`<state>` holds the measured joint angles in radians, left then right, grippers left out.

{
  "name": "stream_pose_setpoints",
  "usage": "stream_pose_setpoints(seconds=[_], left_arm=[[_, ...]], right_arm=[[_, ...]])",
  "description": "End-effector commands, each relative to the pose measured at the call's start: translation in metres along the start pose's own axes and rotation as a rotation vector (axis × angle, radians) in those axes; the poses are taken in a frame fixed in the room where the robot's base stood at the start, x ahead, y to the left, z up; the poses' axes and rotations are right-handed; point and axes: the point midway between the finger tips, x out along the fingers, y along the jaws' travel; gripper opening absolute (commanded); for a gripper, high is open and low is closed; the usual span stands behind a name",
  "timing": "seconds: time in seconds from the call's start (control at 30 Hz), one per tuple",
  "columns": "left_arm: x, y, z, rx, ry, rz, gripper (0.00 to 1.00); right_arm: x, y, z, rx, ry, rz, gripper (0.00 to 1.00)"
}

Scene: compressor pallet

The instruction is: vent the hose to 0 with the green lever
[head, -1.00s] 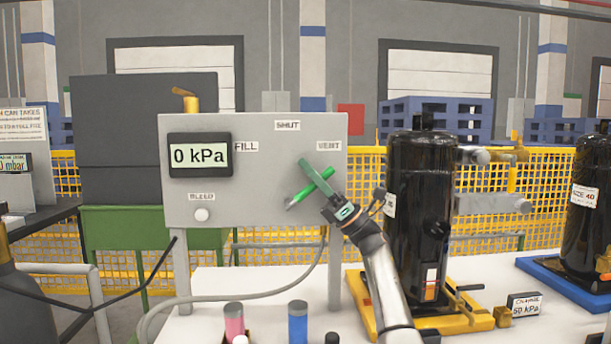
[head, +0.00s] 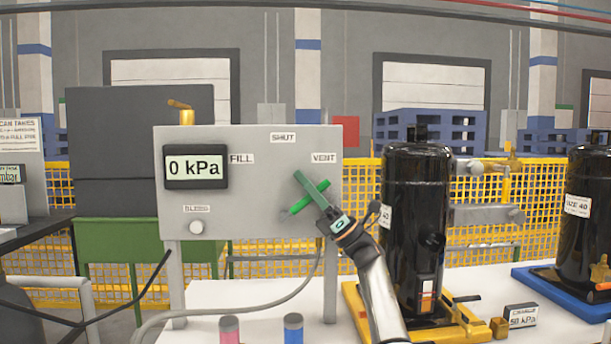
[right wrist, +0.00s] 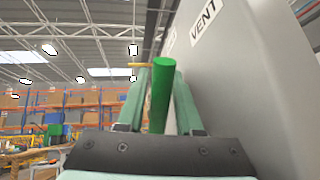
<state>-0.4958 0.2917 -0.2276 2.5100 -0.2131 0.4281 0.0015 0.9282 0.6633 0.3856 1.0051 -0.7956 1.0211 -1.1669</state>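The grey panel (head: 262,190) carries a display (head: 196,168) reading "0 kPa" and the labels SHUT, VENT and FILL. The green lever (head: 296,208) slants up and to the right, its upper end below the VENT label (head: 324,158). My right gripper (head: 312,188) is at the lever, its two teal fingers on either side of it. In the right wrist view the lever (right wrist: 161,95) stands between the fingers, with narrow gaps beside it, so the gripper looks open around it. The lever's pivot is hidden. My left gripper is not in view.
A black compressor (head: 415,215) on a yellow base stands just right of my right arm. A grey hose (head: 235,313) runs below the panel. A pink bottle (head: 229,330) and a blue bottle (head: 293,328) stand in front. A second compressor (head: 585,220) is far right.

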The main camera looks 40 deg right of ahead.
Motion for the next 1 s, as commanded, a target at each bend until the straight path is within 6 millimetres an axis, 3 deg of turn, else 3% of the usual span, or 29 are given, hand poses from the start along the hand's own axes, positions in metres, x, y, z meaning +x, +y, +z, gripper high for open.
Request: stream_pose_setpoints(seconds=[0.27,0.5,0.53,0.6,0.7,0.77,0.83,1.0], left_arm=[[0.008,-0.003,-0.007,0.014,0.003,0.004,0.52],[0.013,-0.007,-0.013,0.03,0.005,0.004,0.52],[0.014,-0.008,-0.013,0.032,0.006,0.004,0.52],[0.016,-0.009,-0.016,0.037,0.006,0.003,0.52],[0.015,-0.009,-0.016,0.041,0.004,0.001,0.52],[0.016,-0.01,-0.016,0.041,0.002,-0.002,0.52],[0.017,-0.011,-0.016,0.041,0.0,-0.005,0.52],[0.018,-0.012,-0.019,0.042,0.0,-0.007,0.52]], right_arm=[[0.027,0.009,0.024,-0.004,0.001,0.002,0.35],[0.048,0.045,0.046,-0.006,0.0,0.009,0.35],[0.051,0.051,0.049,-0.007,-0.001,0.012,0.38],[0.059,0.062,0.059,-0.008,-0.003,0.012,0.55],[0.062,0.078,0.064,-0.008,-0.002,0.014,0.56],[0.064,0.088,0.067,-0.009,-0.003,0.015,0.55],[0.066,0.1,0.069,-0.008,-0.001,0.016,0.35],[0.07,0.125,0.072,-0.007,0.003,0.008,0.35]])
